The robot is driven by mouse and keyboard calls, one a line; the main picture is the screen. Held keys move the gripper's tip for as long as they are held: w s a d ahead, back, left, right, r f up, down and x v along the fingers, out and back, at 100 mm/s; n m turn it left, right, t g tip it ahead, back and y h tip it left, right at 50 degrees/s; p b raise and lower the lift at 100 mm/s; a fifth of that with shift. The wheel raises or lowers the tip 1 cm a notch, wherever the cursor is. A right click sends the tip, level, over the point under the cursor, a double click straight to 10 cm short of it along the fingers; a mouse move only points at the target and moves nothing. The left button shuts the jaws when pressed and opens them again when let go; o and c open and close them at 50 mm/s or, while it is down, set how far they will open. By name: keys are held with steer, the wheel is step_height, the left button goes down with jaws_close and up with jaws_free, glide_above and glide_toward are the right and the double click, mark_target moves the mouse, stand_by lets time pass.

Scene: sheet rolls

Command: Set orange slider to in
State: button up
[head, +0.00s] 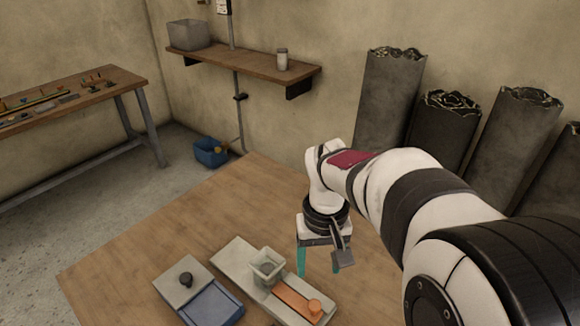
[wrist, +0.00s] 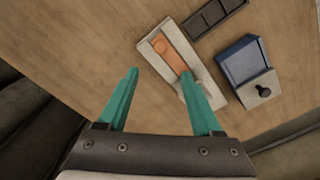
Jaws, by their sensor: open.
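The orange slider (head: 298,301) is a flat orange plate with a round knob (head: 315,307) near its right end. It lies in a long pale base (head: 236,256) on the wooden table, with a square grey cup-like housing (head: 268,267) at its left end. In the wrist view the orange slider (wrist: 170,53) lies beyond my fingertips, and one finger covers part of the base and housing. My gripper (head: 317,272) has teal fingers spread wide with nothing between them. It hangs above the table, behind the slider in the head view, apart from it.
A box with a blue tray (head: 213,304) and a dark knob (head: 186,279) stands left of the slider base. A dark compartment tray (wrist: 215,17) shows in the wrist view. Bare wooden tabletop (head: 130,262) lies to the left. Tall dark rolls (head: 390,100) stand behind my arm.

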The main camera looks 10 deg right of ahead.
mark_target(314, 304)
step_height(314, 304, down, 14)
steer(key=shift+r, duration=0.1)
jaws_close()
stand_by(0.3)
stand_by(1.1)
